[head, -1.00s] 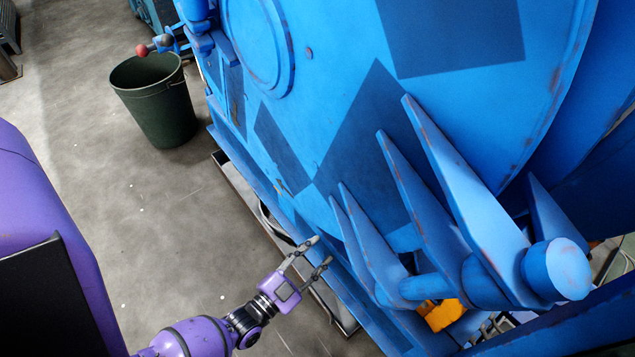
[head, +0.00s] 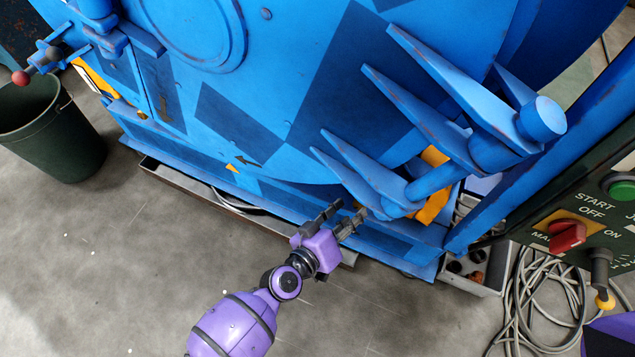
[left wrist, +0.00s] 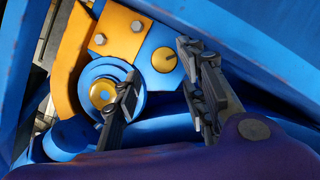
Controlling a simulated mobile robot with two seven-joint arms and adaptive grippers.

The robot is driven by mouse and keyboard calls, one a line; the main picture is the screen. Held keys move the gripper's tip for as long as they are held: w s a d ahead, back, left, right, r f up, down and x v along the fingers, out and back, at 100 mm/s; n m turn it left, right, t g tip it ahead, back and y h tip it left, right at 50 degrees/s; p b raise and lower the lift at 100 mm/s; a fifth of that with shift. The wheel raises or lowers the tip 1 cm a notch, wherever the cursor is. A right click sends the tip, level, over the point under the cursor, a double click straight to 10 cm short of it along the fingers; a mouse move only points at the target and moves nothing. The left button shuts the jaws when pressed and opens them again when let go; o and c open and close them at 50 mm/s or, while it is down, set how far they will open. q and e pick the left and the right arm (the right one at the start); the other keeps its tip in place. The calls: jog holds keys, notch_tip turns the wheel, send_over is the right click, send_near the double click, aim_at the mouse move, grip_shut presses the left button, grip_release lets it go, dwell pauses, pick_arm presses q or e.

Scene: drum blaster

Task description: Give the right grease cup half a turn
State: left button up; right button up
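A brass-coloured round cap (left wrist: 103,93) sits inside a blue ring in the left wrist view; it looks like a grease cup, but I cannot tell whether it is the right one. My left gripper (head: 350,208) is open and empty beside the lower blue machine in the head view. In the left wrist view its fingers (left wrist: 159,62) are apart, with one partly in front of the brass cap's ring. Contact cannot be told. My right gripper is not in view.
A yellow bracket (left wrist: 120,30) with bolts is close to the fingers. Blue pointed arms (head: 440,85) jut out above my left gripper. A control panel (head: 590,225) stands at the right, with coiled cable (head: 530,300) below.

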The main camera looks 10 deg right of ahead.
aim_at(359, 206)
pick_arm(q)
jog(key=x, duration=0.4)
jog(key=shift+f+b, duration=0.1)
jog(key=shift+b, duration=0.25)
jog(key=shift+w+d+f, duration=0.15)
jog(key=shift+w+d, duration=0.25)
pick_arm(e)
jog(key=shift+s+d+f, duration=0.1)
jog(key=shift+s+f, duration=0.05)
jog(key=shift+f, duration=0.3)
